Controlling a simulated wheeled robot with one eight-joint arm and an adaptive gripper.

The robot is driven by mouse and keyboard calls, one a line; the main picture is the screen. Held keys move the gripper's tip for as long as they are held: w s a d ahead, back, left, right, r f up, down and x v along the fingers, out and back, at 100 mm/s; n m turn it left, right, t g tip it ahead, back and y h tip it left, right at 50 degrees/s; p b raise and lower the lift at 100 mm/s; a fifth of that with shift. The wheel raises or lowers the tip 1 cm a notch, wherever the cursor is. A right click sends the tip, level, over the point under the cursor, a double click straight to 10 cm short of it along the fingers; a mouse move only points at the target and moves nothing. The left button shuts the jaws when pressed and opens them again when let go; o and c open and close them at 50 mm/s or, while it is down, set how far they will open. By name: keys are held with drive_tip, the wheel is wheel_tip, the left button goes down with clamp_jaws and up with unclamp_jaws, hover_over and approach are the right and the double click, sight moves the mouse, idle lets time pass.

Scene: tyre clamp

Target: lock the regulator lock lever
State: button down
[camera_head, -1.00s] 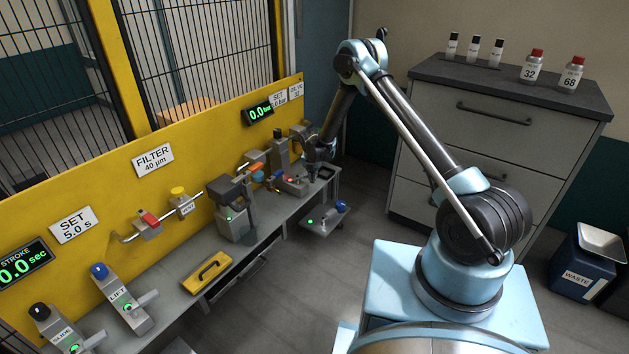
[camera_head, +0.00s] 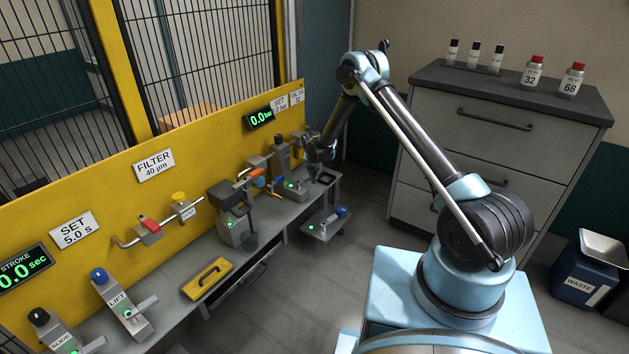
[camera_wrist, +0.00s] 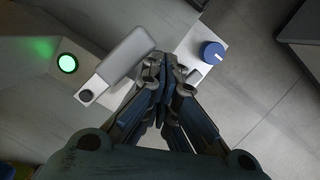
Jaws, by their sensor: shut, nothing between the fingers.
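The regulator lock lever (camera_wrist: 128,55) shows in the wrist view as a grey flat bar with a dark round pivot end, running up and to the right. A green lamp (camera_wrist: 67,63) glows on the pale housing beside it. In the head view the small unit with the green lamp (camera_head: 291,185) stands at the far end of the bench. My gripper (camera_wrist: 166,70) is shut and empty, its fingertips close beside the lever's free end; I cannot tell whether they touch. In the head view my gripper (camera_head: 313,165) hangs over that unit and partly hides the lever.
A lower shelf with a blue knob (camera_head: 341,212) lies just right of the bench end. Orange-handled and grey fittings (camera_head: 257,172) crowd left of my gripper. The yellow panel (camera_head: 90,195) stands behind. Open floor (camera_head: 345,270) lies right of the bench.

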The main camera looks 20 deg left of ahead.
drive_tip(key=shift+d, duration=0.1)
idle(0.3)
drive_tip(key=s+d+r, duration=0.3)
drive_tip(key=d+r, duration=0.2)
drive_tip(key=r, duration=0.4)
drive_tip(key=shift+s+d+r, duration=0.15)
drive_tip(key=shift+s+r, duration=0.05)
drive_tip(key=shift+r, duration=0.15)
